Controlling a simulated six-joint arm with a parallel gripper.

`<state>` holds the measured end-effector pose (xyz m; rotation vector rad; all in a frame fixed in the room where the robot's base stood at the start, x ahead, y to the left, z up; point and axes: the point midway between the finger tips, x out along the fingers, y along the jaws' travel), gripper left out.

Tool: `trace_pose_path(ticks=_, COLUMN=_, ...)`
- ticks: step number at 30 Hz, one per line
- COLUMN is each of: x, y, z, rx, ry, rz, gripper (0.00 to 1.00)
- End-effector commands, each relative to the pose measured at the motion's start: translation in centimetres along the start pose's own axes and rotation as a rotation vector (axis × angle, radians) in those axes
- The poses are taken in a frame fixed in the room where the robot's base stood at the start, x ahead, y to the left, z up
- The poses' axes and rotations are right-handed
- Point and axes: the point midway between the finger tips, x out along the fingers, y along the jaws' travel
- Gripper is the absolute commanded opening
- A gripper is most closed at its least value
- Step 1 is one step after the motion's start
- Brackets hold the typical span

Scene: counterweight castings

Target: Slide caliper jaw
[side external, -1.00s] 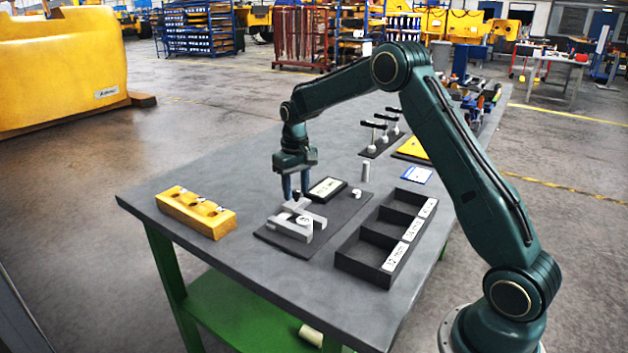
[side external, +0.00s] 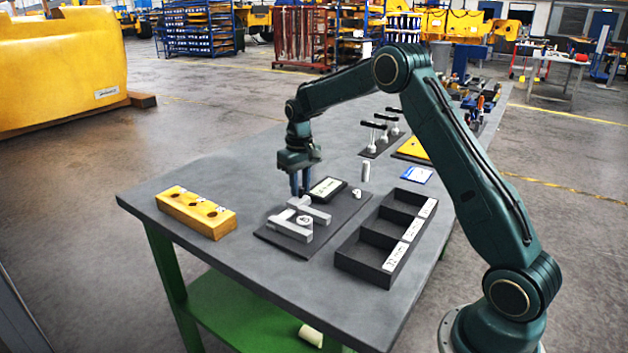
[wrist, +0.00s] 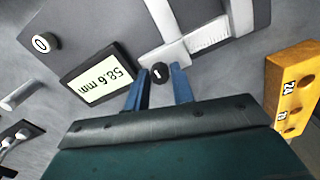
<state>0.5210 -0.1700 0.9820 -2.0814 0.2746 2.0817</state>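A grey caliper (side external: 288,229) lies on a dark mat, with a pale round casting (side external: 305,219) between its jaws. Its sliding jaw (wrist: 167,52) carries a small dark thumb knob (wrist: 159,73) marked 1. My gripper (side external: 300,193) points down at the caliper's far end. In the wrist view its two blue fingers (wrist: 160,76) stand on either side of the knob, which fills the gap between the tips. The display (wrist: 104,78) appears upside down in the wrist view and seems to read 58.6 mm. In the side view the fingers hide the knob.
A yellow block with holes (side external: 196,212) stands left of the mat. A dark tray with labelled compartments (side external: 362,262) stands to the right. A small white knob (side external: 356,193) and an upright cylinder (side external: 366,172) are behind the mat. The front table corner is clear.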

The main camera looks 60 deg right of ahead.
Motion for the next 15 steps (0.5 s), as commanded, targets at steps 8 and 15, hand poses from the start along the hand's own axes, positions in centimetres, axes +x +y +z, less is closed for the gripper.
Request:
trace_pose_path(ticks=8, x=-0.02, y=-0.04, z=0.01, rx=-0.001, ry=0.0, rz=0.0, gripper=0.41)
trace_pose_path(ticks=15, x=-0.39, y=-0.03, z=-0.01, rx=-0.001, ry=0.001, rz=0.0, gripper=0.41)
